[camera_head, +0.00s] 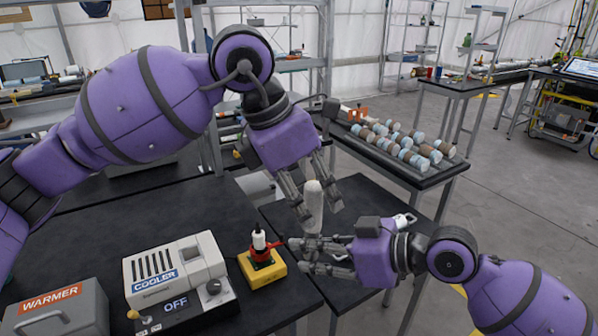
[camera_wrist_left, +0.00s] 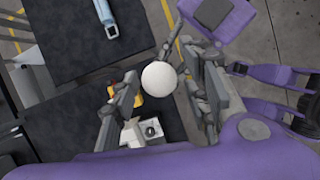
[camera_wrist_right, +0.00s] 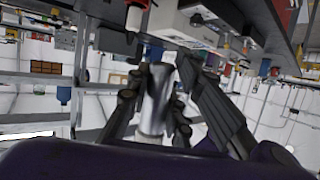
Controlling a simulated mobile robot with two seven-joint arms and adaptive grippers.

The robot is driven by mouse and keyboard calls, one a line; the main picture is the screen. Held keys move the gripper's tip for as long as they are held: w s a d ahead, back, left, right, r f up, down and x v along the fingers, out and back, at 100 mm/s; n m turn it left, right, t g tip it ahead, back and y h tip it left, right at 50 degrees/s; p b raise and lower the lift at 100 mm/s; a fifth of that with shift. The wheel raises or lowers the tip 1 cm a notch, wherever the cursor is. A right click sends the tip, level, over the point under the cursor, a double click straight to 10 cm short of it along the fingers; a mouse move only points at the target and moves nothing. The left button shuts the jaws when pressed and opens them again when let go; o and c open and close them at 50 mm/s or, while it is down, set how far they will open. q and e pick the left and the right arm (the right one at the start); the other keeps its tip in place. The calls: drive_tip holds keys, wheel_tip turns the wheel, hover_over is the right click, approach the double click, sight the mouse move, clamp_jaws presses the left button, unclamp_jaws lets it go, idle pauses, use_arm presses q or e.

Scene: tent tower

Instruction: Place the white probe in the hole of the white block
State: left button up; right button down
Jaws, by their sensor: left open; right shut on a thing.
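The white probe (camera_head: 313,200) stands about upright with its rounded end up. My right gripper (camera_head: 307,256) is shut on its lower part; the silvery-white shaft (camera_wrist_right: 155,100) shows between the fingers in the right wrist view. My left gripper (camera_head: 319,208) is open, with its fingers on either side of the probe's upper part. In the left wrist view the probe's round white end (camera_wrist_left: 160,77) shows between the open fingers (camera_wrist_left: 148,88). I cannot make out a white block with a hole; a white piece (camera_head: 404,221) shows partly behind my right gripper.
The white cooler (camera_head: 175,268) and grey warmer (camera_head: 55,309) are on the left dark table. A rack of cylinders (camera_head: 400,145) stands behind. The left table's middle is clear.

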use_arm(q)
drive_tip(key=shift+x, duration=1.05)
drive_tip(key=c, duration=1)
clamp_jaws()
use_arm(e)
drive_tip(key=c, duration=1.5)
unclamp_jaws()
